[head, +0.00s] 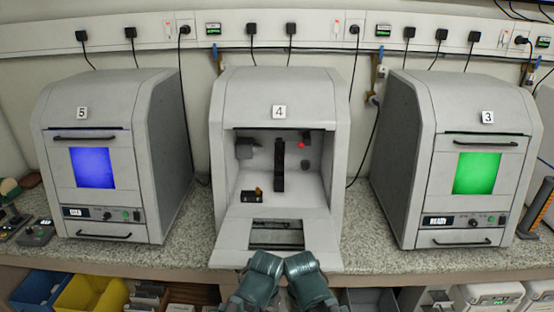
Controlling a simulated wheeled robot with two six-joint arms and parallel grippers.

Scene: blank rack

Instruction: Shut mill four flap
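Mill four (228,150) stands in the middle of the bench under a "4" label. Its flap (233,238) is open, folded down and out at the front, with a window in it. The lit chamber shows a dark upright post (279,165), a red light (302,145) and a small dark block (252,196) on the floor. My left gripper (264,262) and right gripper (302,264) are side by side at the flap's lower front edge, overlapping it in view. Their fingertips are not clear, and I cannot tell whether they touch the flap.
Mill five (60,155) on the left and mill three (450,145) on the right are closed, with blue and green windows. Bare speckled bench (190,225) lies between the mills. Blue (38,287) and yellow (88,294) bins sit below the bench edge.

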